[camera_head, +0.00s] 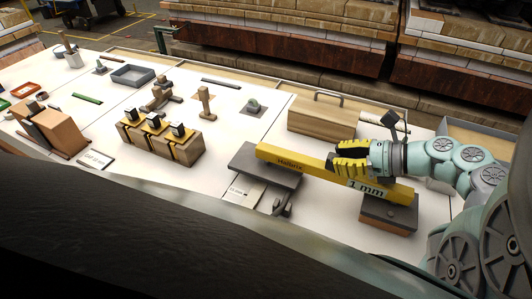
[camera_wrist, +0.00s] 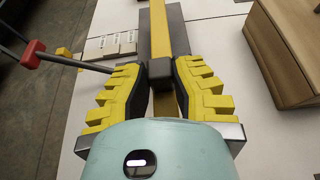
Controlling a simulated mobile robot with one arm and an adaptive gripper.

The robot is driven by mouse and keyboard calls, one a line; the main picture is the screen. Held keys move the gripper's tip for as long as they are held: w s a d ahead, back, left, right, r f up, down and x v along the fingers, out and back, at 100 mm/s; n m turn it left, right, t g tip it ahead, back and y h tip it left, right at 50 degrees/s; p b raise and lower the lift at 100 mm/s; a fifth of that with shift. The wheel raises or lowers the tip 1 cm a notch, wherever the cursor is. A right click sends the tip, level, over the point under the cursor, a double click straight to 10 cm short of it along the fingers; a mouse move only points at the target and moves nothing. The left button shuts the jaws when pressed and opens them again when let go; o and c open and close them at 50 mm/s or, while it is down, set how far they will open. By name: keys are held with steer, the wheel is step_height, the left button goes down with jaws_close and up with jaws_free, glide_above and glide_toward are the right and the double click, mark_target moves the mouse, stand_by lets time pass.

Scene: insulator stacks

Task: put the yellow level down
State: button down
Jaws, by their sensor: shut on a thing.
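The yellow level (camera_head: 290,161), a long bar with "1 mm" on its side, lies across the right part of the white table. My gripper (camera_head: 350,160) has its yellow ribbed fingers shut around its middle. In the wrist view the level (camera_wrist: 159,28) runs away from me between the fingers of my gripper (camera_wrist: 161,80). Its left end is over a dark grey slab (camera_head: 262,172). Its right end is over a dark-topped block (camera_head: 388,214). I cannot tell whether it touches either one.
A wooden box (camera_head: 322,118) stands just behind the level. A wooden block with several black-topped pieces (camera_head: 165,147) is to the left. A rod with a red knob (camera_wrist: 33,52) shows at the left of the wrist view.

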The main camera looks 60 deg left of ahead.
steer(key=shift+f+b, duration=0.45)
steer(key=shift+b, duration=0.55)
steer(key=c, duration=1)
jaws_free()
